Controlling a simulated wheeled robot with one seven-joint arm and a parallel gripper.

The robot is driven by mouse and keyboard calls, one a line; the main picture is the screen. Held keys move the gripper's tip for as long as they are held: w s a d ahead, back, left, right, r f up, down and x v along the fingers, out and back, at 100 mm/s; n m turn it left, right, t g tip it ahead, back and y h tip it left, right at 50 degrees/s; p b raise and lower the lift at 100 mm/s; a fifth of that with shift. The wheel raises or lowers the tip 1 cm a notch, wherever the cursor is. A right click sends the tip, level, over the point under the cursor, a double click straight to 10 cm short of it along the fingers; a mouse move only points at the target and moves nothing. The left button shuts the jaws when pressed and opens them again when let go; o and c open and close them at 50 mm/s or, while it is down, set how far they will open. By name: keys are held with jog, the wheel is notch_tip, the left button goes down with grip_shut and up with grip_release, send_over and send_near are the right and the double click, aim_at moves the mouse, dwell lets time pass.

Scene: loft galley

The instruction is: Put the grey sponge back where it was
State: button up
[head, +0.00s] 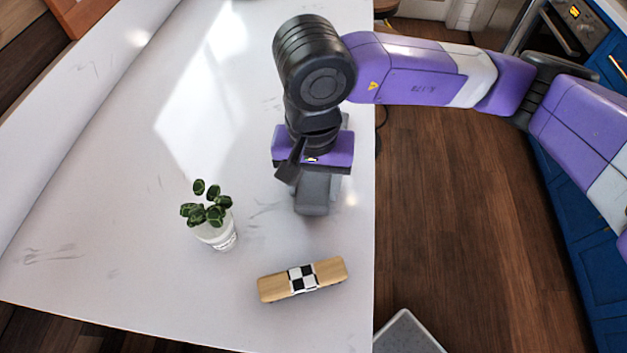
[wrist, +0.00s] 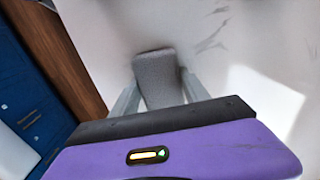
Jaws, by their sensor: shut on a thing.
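The grey sponge (wrist: 158,76) is between the two fingers of my gripper (wrist: 160,92) in the wrist view. My gripper is shut on it. In the head view the sponge (head: 313,200) shows below my gripper (head: 314,180), over the white counter near its right edge. I cannot tell whether the sponge touches the counter. The top of the sponge is hidden by the gripper body.
A small plant in a white pot (head: 218,235) stands left of my gripper on the white counter (head: 110,220). A wooden block with a black-and-white checkered band (head: 302,279) lies nearer the front. The counter's left part is clear. Wooden floor (head: 460,220) lies beyond the right edge.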

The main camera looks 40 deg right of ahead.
aim_at(314, 186)
jog(key=shift+f, duration=0.15)
jog(key=o, duration=1.2)
notch_tip(314, 186, up, 12)
jog(key=b, duration=0.2)
jog(key=shift+r+b, duration=0.2)
jog(key=shift+b, duration=0.15)
jog(key=shift+s, duration=0.1)
